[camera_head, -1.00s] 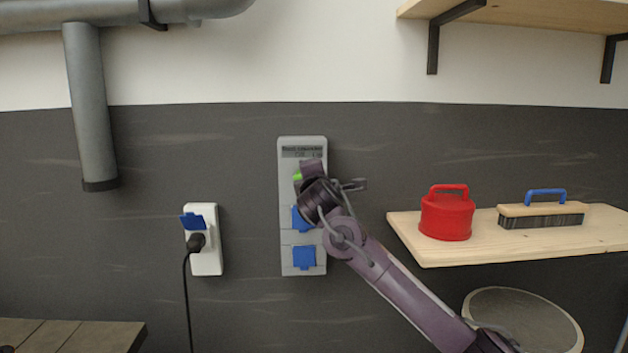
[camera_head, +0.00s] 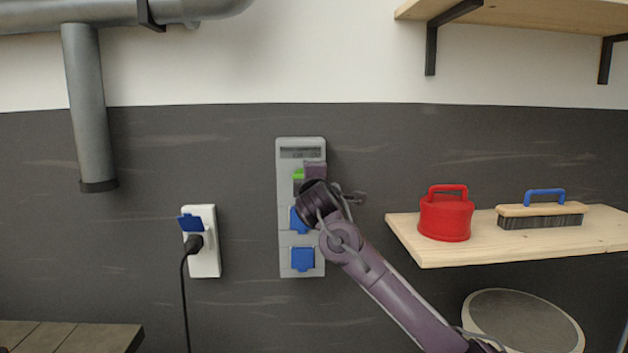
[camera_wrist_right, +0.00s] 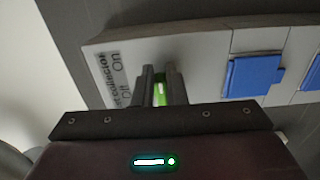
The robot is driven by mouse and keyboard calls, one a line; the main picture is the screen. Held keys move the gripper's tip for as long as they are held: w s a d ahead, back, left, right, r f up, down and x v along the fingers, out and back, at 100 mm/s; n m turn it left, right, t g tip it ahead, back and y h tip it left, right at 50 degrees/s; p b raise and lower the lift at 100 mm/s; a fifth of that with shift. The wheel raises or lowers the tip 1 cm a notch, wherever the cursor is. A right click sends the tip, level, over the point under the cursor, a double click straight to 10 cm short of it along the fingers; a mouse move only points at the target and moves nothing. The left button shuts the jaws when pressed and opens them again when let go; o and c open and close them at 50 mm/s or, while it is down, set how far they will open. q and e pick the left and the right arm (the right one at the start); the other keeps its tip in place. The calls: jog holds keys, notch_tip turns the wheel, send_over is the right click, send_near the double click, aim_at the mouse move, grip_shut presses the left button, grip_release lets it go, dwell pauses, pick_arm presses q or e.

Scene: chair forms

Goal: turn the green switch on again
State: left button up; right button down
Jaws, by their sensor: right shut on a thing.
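The green switch (camera_head: 298,174) sits near the top of a grey wall panel (camera_head: 285,155), below a small label. It also shows in the right wrist view (camera_wrist_right: 160,90), between the fingers of my right gripper (camera_wrist_right: 160,75). These fingers are close together and shut on the switch. In the head view the right gripper (camera_head: 306,180) is at the panel and hides part of the switch. The label in the wrist view reads "Off" and "On" beside the switch; which way the switch is set I cannot tell. My left gripper is not in view.
Two blue socket covers, the lower one (camera_head: 302,259) in full view, are on the panel below the switch. A white socket (camera_head: 206,262) with a black plug (camera_head: 194,243) is to the left. A wooden shelf (camera_head: 450,252) at right holds a red canister (camera_head: 446,217) and a brush (camera_head: 541,213).

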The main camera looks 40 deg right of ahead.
jog(key=c, duration=1.5)
grip_release()
jog(key=shift+w+a+f, duration=0.1)
jog(key=shift+a+f, duration=0.2)
jog(key=shift+c, duration=0.2)
jog(key=shift+o, duration=0.4)
jog(key=shift+w+a+r, duration=0.15)
jog(key=shift+a, duration=0.05)
jog(key=b+v, duration=0.2)
jog(key=v, duration=0.5)
jog(key=shift+s, duration=0.4)
jog(key=shift+o, duration=0.5)
jog(key=shift+a, duration=0.15)
